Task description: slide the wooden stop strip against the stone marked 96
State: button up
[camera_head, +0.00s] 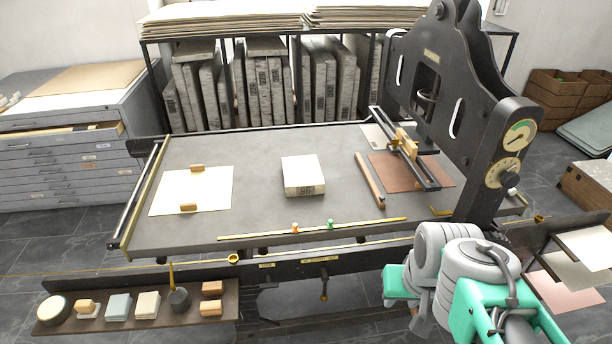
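A pale stone block (300,171) sits near the middle of the grey press bed (260,215). A clear gap of bare bed separates strip and stone. My arm shows at the lower right, in front of the press. My gripper is not in view.
A white sheet with two wooden blocks (188,208) lies left of the stone. A brown sheet (440,177) and a dark bar frame are right of the strip. A yellow rule (260,236) with orange and green markers runs along the front. The tall press frame (482,150) stands right.

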aim_at(380, 198)
jog(key=u, duration=0.3)
jog(key=i, duration=1)
jog(key=u, duration=0.25)
